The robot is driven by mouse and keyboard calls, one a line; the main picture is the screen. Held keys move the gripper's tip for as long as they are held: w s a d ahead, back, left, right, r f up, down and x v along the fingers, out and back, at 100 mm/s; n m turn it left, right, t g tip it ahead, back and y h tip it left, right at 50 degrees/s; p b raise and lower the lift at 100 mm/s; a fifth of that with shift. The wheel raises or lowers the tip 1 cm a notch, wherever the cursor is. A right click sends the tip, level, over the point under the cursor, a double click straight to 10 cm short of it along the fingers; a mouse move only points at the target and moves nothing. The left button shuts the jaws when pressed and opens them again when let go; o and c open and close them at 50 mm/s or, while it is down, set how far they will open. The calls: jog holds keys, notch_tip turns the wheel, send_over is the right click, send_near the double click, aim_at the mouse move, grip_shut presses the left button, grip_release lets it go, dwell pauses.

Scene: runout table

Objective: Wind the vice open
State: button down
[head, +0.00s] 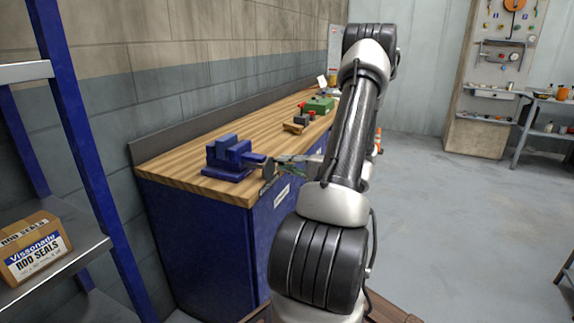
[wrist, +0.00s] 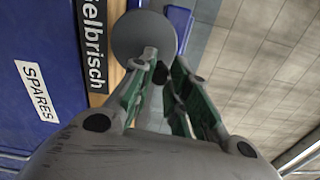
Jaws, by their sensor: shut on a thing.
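The blue vice (head: 229,158) stands on the near left end of the wooden bench top. Its grey round handwheel (head: 267,171) faces the bench's front edge and also shows in the wrist view (wrist: 136,36). A short grey handle (wrist: 149,54) sticks out from the wheel toward my wrist. My gripper (head: 281,161) is at the wheel's front, and its green-padded fingers (wrist: 160,74) are shut on the handle. The fingers hide part of the handle, and the vice's jaw gap is too small to judge in the head view.
The bench top (head: 185,163) carries small red and dark parts (head: 303,116) and a green object (head: 320,104) farther back. A blue shelf rack with a seals box (head: 35,246) stands at the left. The floor (head: 450,220) to the right is clear.

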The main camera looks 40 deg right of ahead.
jog(key=shift+s+a+r+n, duration=0.1)
jog(key=shift+a+n, duration=0.05)
jog(key=shift+n, duration=0.4)
jog(key=shift+a+r+n, duration=0.1)
jog(key=shift+n, duration=0.45)
jog(key=shift+a+n, duration=0.2)
jog(key=shift+n, duration=0.6)
jog(key=c, duration=1.4)
grip_release()
jog(key=shift+c, duration=0.2)
jog(key=shift+s, duration=0.1)
jog(key=v, duration=0.7)
